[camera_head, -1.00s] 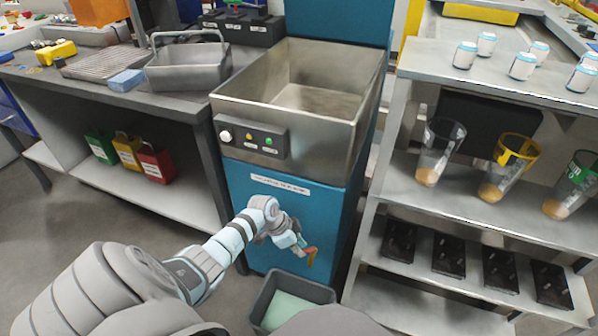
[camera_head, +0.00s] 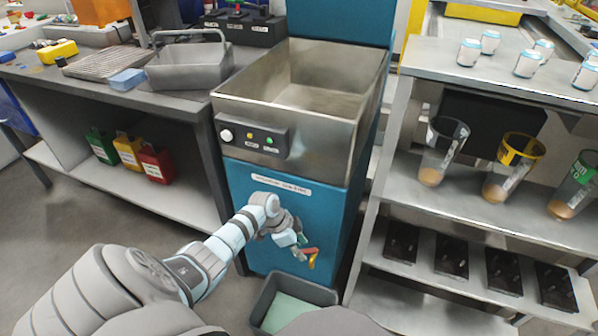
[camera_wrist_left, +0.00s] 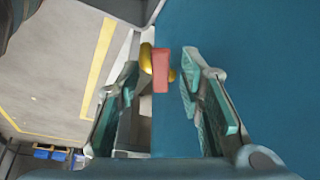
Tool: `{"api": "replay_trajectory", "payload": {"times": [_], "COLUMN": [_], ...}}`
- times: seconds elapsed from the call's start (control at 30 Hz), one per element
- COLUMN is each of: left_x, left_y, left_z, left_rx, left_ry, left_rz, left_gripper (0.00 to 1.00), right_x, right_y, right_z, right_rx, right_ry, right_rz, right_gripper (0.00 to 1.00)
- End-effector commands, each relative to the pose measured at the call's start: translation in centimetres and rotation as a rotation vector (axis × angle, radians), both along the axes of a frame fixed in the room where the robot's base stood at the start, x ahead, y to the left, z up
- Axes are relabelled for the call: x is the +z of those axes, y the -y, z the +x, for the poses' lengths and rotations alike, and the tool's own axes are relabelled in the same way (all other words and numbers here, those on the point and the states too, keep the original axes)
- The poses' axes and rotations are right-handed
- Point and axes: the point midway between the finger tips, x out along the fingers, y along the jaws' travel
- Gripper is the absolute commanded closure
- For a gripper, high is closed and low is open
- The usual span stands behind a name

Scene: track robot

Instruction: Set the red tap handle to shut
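The red tap handle (camera_head: 309,250) sits on a small brass tap (camera_head: 312,262) low on the front of the blue cabinet (camera_head: 285,205) below the steel sink. My left gripper (camera_head: 299,246) is right at the handle. In the left wrist view, the left gripper (camera_wrist_left: 161,72) is open with its two green-padded fingers apart. The red handle (camera_wrist_left: 161,70) shows between the fingertips, with brass (camera_wrist_left: 146,57) on both sides of it. I see gaps between handle and both fingers; how deep it sits between them I cannot tell. My right gripper is not in view.
A grey bin (camera_head: 270,300) with pale green contents stands on the floor below the tap. The steel sink (camera_head: 300,75) is above. A steel shelf rack (camera_head: 415,195) with cups and black trays stands close on the right, a workbench (camera_head: 105,92) on the left.

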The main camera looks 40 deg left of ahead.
Motion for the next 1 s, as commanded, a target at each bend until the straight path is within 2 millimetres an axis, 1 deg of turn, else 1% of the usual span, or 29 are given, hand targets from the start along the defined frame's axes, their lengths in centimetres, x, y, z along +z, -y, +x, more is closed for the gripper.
{"api": "replay_trajectory", "payload": {"times": [0.13,0.2,0.27,0.5,0.63,0.87,0.9,0.93,0.97,1.0], "left_x": [0.2,0.7,1.5,5.9,7.2,7.4,7.4,7.2,6.8,5.5], "left_y": [-0.1,-0.3,-0.6,-1.7,-1.9,-1.9,-1.9,-1.9,-2.0,-2.0], "left_z": [0.0,-0.1,-0.4,-1.8,-2.2,-2.3,-2.3,-2.3,-2.5,-2.9], "left_rx": [0.001,0.002,0.000,-0.001,-0.001,-0.001,0.000,0.004,0.018,0.057], "left_ry": [0.001,0.002,0.003,0.002,0.000,0.000,-0.001,-0.002,-0.006,-0.016], "left_rz": [0.001,0.003,0.005,0.004,0.003,0.000,-0.001,0.001,0.001,0.003], "left_gripper": [0.65,0.65,0.65,0.65,0.65,0.65,0.68,0.73,0.74,0.74], "right_x": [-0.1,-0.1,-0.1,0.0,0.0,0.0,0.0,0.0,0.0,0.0], "right_y": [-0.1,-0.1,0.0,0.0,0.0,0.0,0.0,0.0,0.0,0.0], "right_z": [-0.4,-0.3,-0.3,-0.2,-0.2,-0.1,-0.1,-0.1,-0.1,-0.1], "right_rx": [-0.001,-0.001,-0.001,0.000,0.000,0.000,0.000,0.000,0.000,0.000], "right_ry": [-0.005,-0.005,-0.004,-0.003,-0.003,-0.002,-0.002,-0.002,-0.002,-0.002], "right_rz": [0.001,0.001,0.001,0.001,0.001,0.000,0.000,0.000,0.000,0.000], "right_gripper": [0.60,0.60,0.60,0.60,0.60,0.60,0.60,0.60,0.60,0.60]}}
